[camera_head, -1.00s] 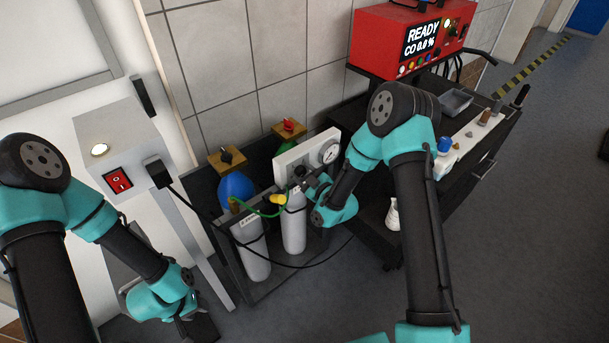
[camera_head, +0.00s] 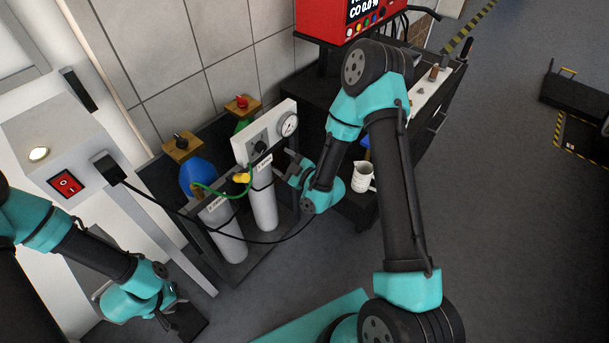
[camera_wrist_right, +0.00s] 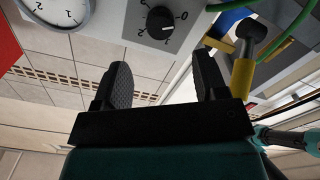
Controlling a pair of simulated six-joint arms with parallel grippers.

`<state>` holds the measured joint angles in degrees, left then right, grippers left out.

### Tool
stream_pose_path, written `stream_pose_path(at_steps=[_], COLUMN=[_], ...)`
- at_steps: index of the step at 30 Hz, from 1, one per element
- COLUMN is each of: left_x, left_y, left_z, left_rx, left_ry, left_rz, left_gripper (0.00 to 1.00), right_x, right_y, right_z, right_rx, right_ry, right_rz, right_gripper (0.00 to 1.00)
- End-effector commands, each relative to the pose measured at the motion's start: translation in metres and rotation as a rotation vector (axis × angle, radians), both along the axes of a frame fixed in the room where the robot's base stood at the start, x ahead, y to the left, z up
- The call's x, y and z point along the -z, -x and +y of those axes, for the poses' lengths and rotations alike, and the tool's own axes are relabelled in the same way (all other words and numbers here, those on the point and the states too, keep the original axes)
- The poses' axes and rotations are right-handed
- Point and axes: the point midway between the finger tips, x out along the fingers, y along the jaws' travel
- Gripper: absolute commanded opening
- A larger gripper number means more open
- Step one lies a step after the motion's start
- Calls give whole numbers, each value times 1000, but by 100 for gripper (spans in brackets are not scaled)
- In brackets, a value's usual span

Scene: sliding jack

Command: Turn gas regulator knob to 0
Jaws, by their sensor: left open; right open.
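The gas regulator is a white panel (camera_head: 270,133) above a grey gas cylinder (camera_head: 263,205), with a black knob (camera_head: 259,147) and a round gauge (camera_head: 288,124). In the right wrist view the knob (camera_wrist_right: 160,19) shows in front of and apart from my fingers, with a scale around it and a 0 at its right. I cannot tell surely which mark its pointer meets. My right gripper (camera_head: 279,168) is open and empty, just right of and below the knob; both fingers show in the wrist view (camera_wrist_right: 164,85). My left gripper (camera_head: 178,312) is open, low at the left, far from the regulator.
A yellow fitting (camera_head: 242,178) with a green hose (camera_head: 222,194) sits left of the knob. A second cylinder (camera_head: 222,232) stands beside it. A black cable loops in front of the cylinders. A beaker (camera_head: 363,176) stands right of my right gripper.

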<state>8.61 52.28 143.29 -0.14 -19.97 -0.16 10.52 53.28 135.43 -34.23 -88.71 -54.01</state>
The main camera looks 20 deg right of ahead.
Motion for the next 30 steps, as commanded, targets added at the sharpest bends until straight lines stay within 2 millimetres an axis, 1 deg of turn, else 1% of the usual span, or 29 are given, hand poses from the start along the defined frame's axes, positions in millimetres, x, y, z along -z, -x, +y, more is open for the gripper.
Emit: stream_pose_path(at_steps=[1, 6, 9, 13, 18, 30], left_x=[0, 0, 0, 0, 0, 0], left_y=[0, 0, 0, 0, 0, 0], left_z=[0, 0, 0, 0, 0, 0], left_rx=[0, 0, 0, 0, 0, 0], left_ry=[0, 0, 0, 0, 0, 0], left_rz=[0, 0, 0, 0, 0, 0], left_gripper=[43, 43, 43, 43, 43, 43], right_x=[1, 1, 0, 0, 0, 0], right_y=[10, 39, 56, 71, 80, 80], right_z=[-6, -20, -27, -35, -38, -38], right_rx=[3, 2, 2, 2, 0, 0], right_ry=[0, 0, 0, 1, 0, 1], right_rz=[3, 4, 2, 2, 0, 0], right_gripper=[66, 66, 66, 66, 66, 66])
